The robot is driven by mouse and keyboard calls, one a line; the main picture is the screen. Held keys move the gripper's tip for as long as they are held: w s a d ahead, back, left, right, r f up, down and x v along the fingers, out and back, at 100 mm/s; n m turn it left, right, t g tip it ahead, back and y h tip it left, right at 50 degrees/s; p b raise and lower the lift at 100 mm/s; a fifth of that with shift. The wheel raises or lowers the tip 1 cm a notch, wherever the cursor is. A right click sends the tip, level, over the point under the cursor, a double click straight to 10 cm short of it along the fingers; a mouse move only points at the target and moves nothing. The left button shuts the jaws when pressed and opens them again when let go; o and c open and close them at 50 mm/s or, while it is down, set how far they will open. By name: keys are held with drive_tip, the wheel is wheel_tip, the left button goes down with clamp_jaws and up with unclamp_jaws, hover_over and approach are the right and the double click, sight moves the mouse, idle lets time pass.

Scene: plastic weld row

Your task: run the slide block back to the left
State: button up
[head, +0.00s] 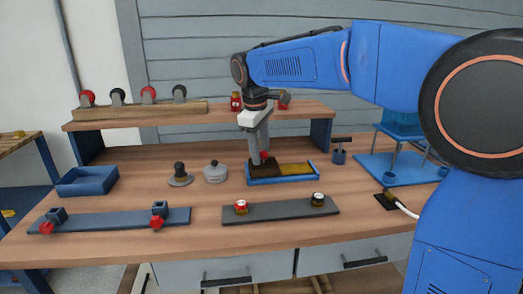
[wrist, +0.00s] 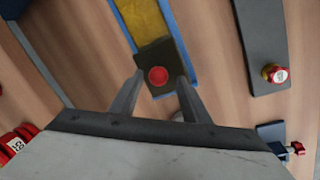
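The slide block (head: 264,170) is dark brown with a red knob on top. It sits at the left end of a blue-walled rail (head: 285,181), with the yellow bed (head: 294,170) bare to its right. In the wrist view the block (wrist: 155,53) and its round red knob (wrist: 158,76) show below the yellow strip. My gripper (head: 262,160) points down over the block. In the wrist view its two fingers (wrist: 161,77) stand apart on either side of the knob, with a visible gap to it. Whether the tips touch the block is unclear.
A blue fixture (head: 403,165) is at right. A raised shelf (head: 200,118) runs behind.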

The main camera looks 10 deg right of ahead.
wheel_tip(320, 180, up, 17)
drive_tip(key=s+a, duration=0.1)
drive_tip(key=s, duration=0.1)
drive_tip(key=shift+s+a, duration=0.4)
drive_tip(key=shift+s, duration=0.1)
idle(0.3)
